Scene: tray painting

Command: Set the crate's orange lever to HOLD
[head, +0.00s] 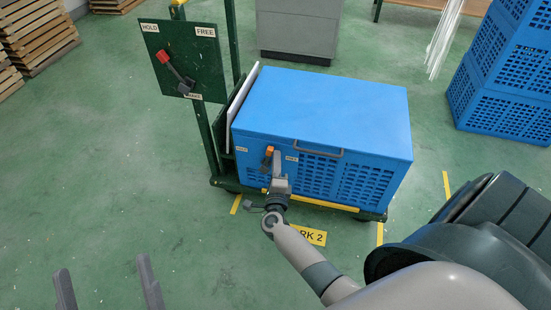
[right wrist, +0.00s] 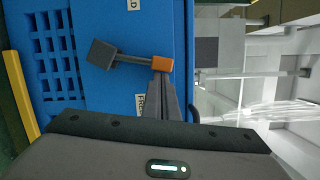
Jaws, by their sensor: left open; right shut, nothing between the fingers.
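The blue crate (head: 330,105) has an orange-tipped lever (head: 268,152) on its front, between a HOLD label (head: 242,149) on the left and a FREE label (head: 292,158) on the right. The lever's orange knob (right wrist: 163,64) stands roughly midway between the two labels, pointing up towards the crate's top edge. My right gripper (head: 277,160) is shut and empty. Its fingertips (right wrist: 160,80) are at the knob on the FREE side, touching or very close. The dark pivot block (right wrist: 103,53) is clear. My left gripper (head: 105,275) is open and empty, low at the left, far from the crate.
The crate stands on a dark green cart (head: 318,202) with a yellow edge strip. The cart's upright board (head: 183,62) carries a separate red-tipped lever (head: 163,58) with its own HOLD and FREE labels. Blue crates (head: 500,105) are stacked at right. Open floor lies at left.

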